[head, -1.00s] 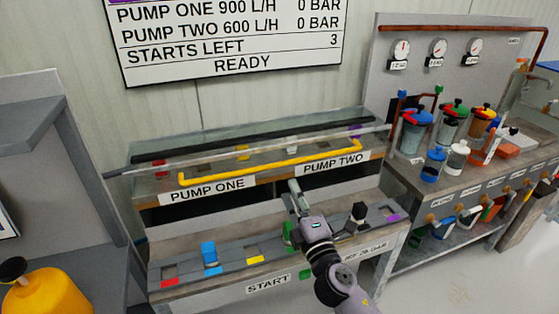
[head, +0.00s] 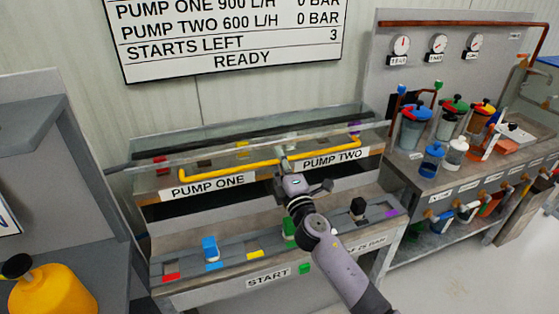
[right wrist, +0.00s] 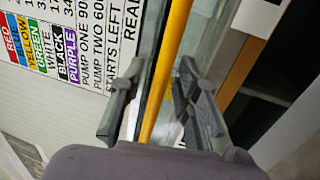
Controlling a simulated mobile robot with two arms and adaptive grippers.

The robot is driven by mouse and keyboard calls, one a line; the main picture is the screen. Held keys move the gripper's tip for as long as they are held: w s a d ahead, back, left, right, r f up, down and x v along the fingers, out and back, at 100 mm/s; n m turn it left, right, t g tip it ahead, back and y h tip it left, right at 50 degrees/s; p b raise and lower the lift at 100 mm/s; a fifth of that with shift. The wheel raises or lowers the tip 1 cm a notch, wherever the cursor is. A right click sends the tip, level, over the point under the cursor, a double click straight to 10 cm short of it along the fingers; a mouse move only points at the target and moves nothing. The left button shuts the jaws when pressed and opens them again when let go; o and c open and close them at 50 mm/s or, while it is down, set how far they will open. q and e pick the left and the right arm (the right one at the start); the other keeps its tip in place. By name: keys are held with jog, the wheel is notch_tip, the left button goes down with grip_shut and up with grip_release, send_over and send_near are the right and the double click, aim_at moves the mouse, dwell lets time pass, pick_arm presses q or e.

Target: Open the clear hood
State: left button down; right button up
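The clear hood (head: 215,143) lies closed over the bench behind the PUMP ONE and PUMP TWO labels. Its long yellow handle (head: 225,172) runs along the front edge. My right gripper (head: 284,162) is at the handle, near the left end of the PUMP TWO label. In the right wrist view the two fingers (right wrist: 160,95) stand apart, with the yellow handle (right wrist: 166,70) running between them. I see gaps beside the handle, so the gripper looks open around it. My left gripper is not in view.
Below the hood, a front ledge holds blue (head: 210,249), green (head: 289,230) and black (head: 357,209) blocks. A bench with gauges and coloured canisters (head: 415,127) stands at the right. A yellow jug (head: 50,292) stands at lower left. A status board (head: 230,35) hangs behind.

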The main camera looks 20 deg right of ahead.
grip_shut()
dwell(0.7)
